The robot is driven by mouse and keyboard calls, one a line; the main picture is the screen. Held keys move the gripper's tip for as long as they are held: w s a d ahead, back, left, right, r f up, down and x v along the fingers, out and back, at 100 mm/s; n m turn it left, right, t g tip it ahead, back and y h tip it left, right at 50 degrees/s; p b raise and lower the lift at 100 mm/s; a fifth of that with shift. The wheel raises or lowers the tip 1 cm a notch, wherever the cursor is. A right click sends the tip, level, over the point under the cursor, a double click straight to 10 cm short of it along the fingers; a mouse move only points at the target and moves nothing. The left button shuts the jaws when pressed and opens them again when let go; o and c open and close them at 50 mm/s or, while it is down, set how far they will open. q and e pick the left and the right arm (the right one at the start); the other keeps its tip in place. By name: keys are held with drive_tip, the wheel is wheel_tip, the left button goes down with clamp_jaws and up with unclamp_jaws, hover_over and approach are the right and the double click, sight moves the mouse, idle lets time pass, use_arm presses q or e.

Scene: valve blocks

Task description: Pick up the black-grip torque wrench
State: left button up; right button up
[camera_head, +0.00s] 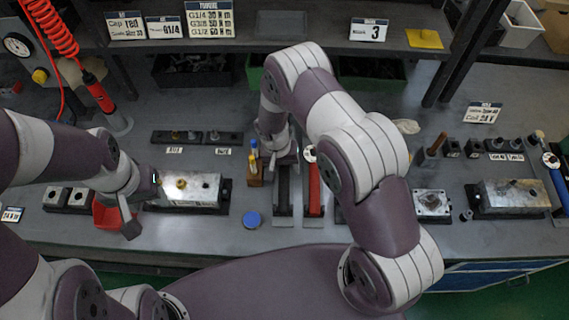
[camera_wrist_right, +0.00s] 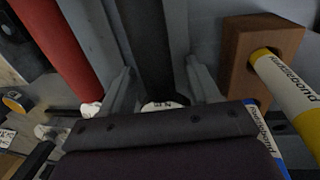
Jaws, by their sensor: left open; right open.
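The black-grip torque wrench (camera_head: 283,192) lies in a grey holder on the bench, its grip pointing toward the front edge. It also shows in the right wrist view (camera_wrist_right: 152,40) as a dark bar. A red-grip wrench (camera_head: 314,190) lies parallel on its right. My right gripper (camera_head: 283,158) is over the black wrench's far end. In the wrist view its two fingers (camera_wrist_right: 160,85) are apart on either side of the black wrench; contact cannot be told. My left gripper (camera_head: 134,208) is open beside the left valve block (camera_head: 205,187), partly hidden by its own wrist.
A wooden block with yellow and blue marker-like tubes (camera_head: 254,178) stands just left of the wrenches. A blue cap (camera_head: 251,220) lies in front. Another valve block (camera_head: 513,197) is at the right. A shelf (camera_head: 283,22) overhangs the back.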

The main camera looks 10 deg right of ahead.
drive_tip(key=shift+s, duration=0.1)
clamp_jaws()
drive_tip(key=shift+r, duration=0.1)
